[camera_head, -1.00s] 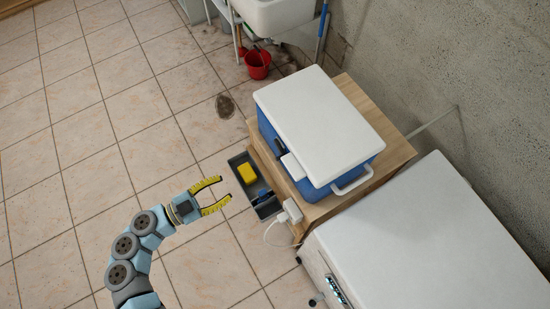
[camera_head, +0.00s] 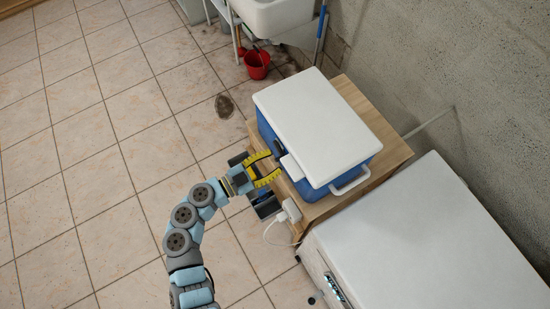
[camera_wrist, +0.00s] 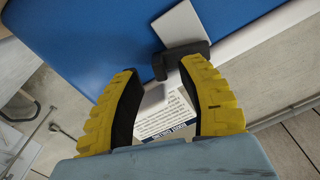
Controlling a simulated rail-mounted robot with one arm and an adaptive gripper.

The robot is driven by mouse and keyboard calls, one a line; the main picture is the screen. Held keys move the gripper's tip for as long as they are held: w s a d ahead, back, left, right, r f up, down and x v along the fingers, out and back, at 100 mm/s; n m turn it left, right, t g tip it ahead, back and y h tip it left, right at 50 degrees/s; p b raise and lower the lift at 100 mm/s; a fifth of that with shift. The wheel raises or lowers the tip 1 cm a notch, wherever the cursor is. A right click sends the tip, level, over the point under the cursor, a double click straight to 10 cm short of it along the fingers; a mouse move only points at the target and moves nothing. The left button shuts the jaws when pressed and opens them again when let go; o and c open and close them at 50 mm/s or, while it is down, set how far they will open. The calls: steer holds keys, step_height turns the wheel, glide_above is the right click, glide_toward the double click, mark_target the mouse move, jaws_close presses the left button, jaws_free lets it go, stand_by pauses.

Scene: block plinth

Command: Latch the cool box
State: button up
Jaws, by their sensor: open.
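The cool box has a blue body (camera_head: 322,190) and a closed-looking white lid (camera_head: 315,120); it stands on a wooden plinth (camera_head: 393,140). A white latch tab (camera_head: 291,167) sits at its front edge, beside a dark piece (camera_head: 278,147). In the wrist view a white tab (camera_wrist: 181,24) lies against the blue wall (camera_wrist: 90,35), with a dark catch (camera_wrist: 184,55) at its end. My gripper (camera_head: 274,163) is open and empty, its yellow fingers pointing at the latch. In the wrist view my gripper (camera_wrist: 160,72) has its fingertips just short of the catch; contact is unclear.
A dark tray (camera_head: 266,207) on the plinth's near side is partly hidden by my gripper. A white plug block (camera_head: 291,210) with a cable is beside it. A white appliance (camera_head: 430,235) stands at right. A red bucket (camera_head: 256,64) is behind; tiled floor at left is clear.

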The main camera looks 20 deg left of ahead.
steer(key=shift+w+d, duration=0.3)
steer(key=shift+w, duration=0.2)
jaws_close()
steer(key=shift+f, duration=0.2)
steer(key=shift+w+a+f+m+b, duration=0.3)
steer(key=shift+a+f+m+b, duration=0.15)
steer(key=shift+m+b, duration=2.05)
steer(key=shift+w+a+f+m+b, duration=0.3)
steer(key=shift+a+f+m+b, duration=0.15)
steer(key=shift+m+b, duration=2)
steer(key=shift+w+a+f+m+b, duration=0.35)
steer(key=shift+a+m+b, duration=0.15)
steer(key=shift+m+b, duration=2)
steer(key=shift+n+b, duration=0.25)
steer(key=shift+b, duration=0.1)
